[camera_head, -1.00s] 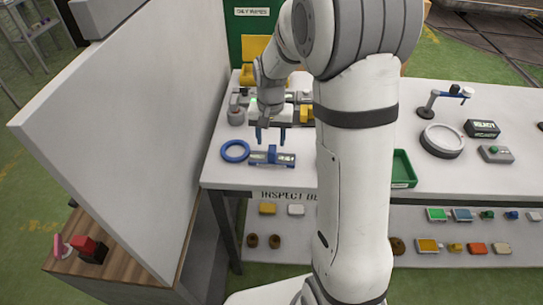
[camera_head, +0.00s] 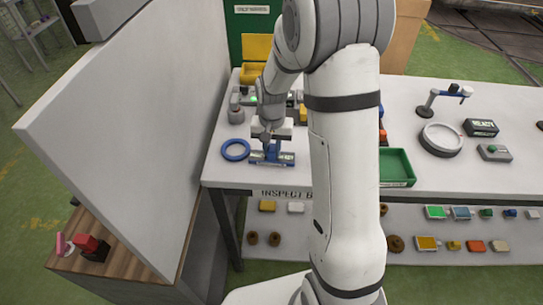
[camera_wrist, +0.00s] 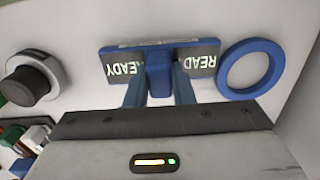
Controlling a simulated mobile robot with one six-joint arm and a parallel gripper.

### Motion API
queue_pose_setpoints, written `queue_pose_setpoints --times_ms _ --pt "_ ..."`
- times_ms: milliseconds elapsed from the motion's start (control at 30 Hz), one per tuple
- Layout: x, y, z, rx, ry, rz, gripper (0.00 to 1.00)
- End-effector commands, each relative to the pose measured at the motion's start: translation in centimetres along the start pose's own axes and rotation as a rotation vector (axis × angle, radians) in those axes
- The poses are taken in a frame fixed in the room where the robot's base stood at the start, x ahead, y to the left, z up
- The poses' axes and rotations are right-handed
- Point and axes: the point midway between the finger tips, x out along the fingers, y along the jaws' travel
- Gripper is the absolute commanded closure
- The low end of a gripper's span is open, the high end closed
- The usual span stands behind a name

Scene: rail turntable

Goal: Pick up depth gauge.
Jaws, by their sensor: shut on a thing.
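The depth gauge (camera_head: 284,159) is a blue bar-shaped tool with a raised blue middle block and grey panels. It lies near the front left of the white inspection bench. In the wrist view the gauge (camera_wrist: 205,58) shows a panel reading "READY" on each side of its block. My gripper (camera_head: 271,150) is down at the gauge from above. In the wrist view my blue fingers (camera_wrist: 160,88) stand on either side of the middle block and are shut on it. Whether the gauge touches the bench is hard to tell.
A blue ring (camera_head: 235,150) lies close beside the gauge. A grey knobbed device (camera_head: 236,115) stands behind it. A green tray (camera_head: 397,167) is to the right, past my arm. A tall white partition (camera_head: 130,130) rises at the left.

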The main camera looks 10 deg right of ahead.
Motion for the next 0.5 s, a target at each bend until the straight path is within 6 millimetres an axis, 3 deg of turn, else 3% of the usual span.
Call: queue_pose_setpoints --times_ms 200,500 --pt "-0.01 0.02 -0.02 0.000 0.000 0.000 1.00" --pt "-0.27 0.03 -0.07 0.001 0.002 -0.001 1.00"
